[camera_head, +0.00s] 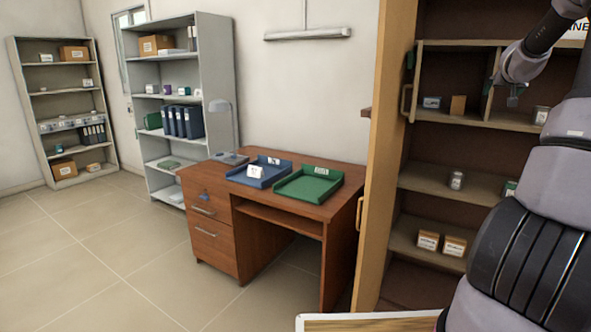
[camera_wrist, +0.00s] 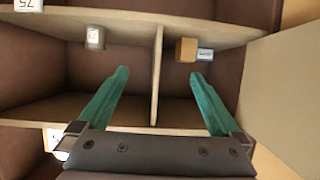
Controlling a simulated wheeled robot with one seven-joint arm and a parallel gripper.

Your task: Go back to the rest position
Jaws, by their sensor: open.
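My gripper (camera_head: 504,92) is in front of the upper shelf of an open wooden cabinet (camera_head: 455,178), on the right of the head view. In the wrist view my gripper (camera_wrist: 160,74) shows two green fingers spread wide apart with nothing held between them. The upright divider (camera_wrist: 157,75) of the shelf lies beyond the gap between the fingers. My arm comes in from the right and hides part of the cabinet.
The cabinet holds small jars and boxes, including a brown block (camera_head: 458,105) and a grey container (camera_head: 432,102). Its door (camera_head: 375,150) stands open. A desk (camera_head: 215,215) with a blue tray (camera_head: 232,176) and a green tray (camera_head: 283,193) stands left. Floor at left is clear.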

